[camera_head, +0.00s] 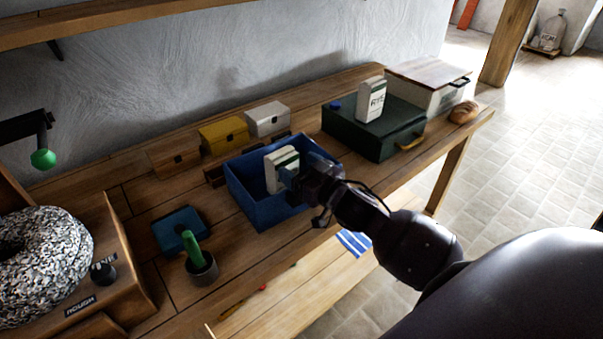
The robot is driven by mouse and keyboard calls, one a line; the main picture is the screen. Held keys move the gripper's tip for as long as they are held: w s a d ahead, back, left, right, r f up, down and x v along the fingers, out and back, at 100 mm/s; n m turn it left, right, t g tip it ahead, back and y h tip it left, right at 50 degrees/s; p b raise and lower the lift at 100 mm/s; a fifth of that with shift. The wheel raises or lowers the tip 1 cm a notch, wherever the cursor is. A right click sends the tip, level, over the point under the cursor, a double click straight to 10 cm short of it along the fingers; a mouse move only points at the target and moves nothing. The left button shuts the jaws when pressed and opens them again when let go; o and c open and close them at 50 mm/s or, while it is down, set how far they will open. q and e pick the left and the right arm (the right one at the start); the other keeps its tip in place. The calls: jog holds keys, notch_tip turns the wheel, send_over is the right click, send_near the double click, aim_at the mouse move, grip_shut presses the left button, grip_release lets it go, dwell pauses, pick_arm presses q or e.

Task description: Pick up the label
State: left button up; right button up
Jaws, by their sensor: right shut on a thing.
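My right gripper (290,176) reaches in from the right over the blue bin (262,208). It is shut on a cream carton with a green band (279,160), which stands up above the bin's rim. The fingers and wrist hide the carton's lower right part, and I cannot tell whether it touches the bin floor. A similar cream carton marked RYE (371,100) stands on the dark green case (375,128). I cannot make out a separate loose label. My left gripper is not in view.
Behind the bin stand a white box (268,119), a yellow box (223,134) and a wooden box (174,158). A millstone (38,262), a blue pad (180,230) and a cup with a green object (201,268) are left. A white chest (430,88) and bread (463,112) are right.

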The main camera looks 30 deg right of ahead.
notch_tip(320, 180, up, 19)
jog(key=p, duration=0.3)
jog(key=shift+r, duration=0.15)
jog(key=s+a+f+h, duration=0.1)
jog(key=s+a+f, duration=0.1)
jog(key=a+f, duration=0.3)
jog(key=s+a+f+m+h, duration=0.1)
jog(key=s+a+f, duration=0.2)
jog(key=a+f, duration=0.3)
notch_tip(320, 180, down, 5)
jog(key=shift+s+r, duration=0.1)
jog(key=shift+s, duration=0.1)
